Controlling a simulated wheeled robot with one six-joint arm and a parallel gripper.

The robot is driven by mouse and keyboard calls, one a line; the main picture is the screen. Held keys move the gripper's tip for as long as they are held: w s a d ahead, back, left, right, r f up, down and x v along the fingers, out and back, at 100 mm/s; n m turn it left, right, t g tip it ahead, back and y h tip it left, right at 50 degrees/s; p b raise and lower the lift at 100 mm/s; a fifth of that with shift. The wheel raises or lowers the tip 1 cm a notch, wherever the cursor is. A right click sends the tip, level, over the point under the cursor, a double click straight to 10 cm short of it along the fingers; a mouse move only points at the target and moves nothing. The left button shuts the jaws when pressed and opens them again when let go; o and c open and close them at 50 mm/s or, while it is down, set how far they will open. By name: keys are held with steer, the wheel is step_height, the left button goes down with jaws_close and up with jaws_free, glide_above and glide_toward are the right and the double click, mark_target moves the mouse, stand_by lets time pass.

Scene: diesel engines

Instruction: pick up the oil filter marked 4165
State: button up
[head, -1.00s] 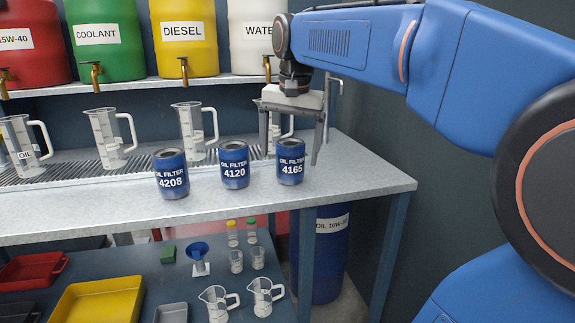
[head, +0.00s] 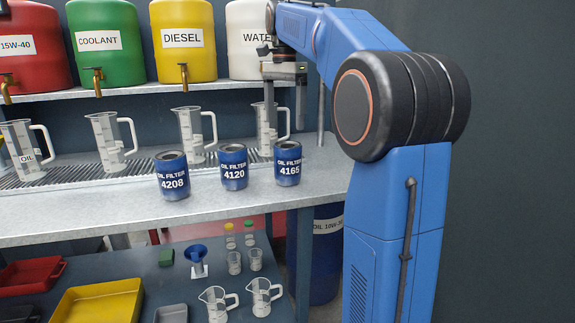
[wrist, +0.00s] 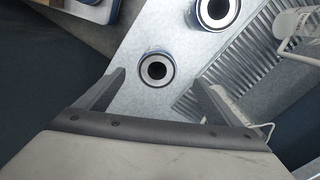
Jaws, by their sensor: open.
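The oil filter marked 4165 (head: 287,167) is a blue can with a white label, upright on the grey counter, rightmost of three. The filters marked 4120 (head: 233,170) and 4208 (head: 172,178) stand to its left. My gripper (head: 284,122) is open and empty, pointing down above and slightly behind 4165 in the head view. In the wrist view, a filter's round top with a dark hole (wrist: 155,69) shows between and just beyond the fingertips. By its place it is 4165, though its label is hidden there. Another filter (wrist: 215,10) shows farther up.
Clear measuring jugs (head: 193,135) stand on the grate behind the filters; one (head: 267,130) is close behind my gripper. Coloured drums (head: 183,40) with taps sit on the shelf above. The counter (head: 110,208) in front of the filters is clear.

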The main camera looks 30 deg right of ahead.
mark_target(285, 145)
step_height(285, 145, down, 9)
steer(key=shift+r, duration=0.1)
steer(key=f, duration=0.2)
steer(key=d+f, duration=0.1)
steer(key=f, duration=0.1)
steer(key=shift+s+f, duration=0.1)
steer(key=shift+s, duration=0.1)
steer(key=shift+f, duration=0.6)
steer(key=shift+c, duration=0.4)
steer(key=c, duration=1.4)
steer(key=shift+r, duration=0.15)
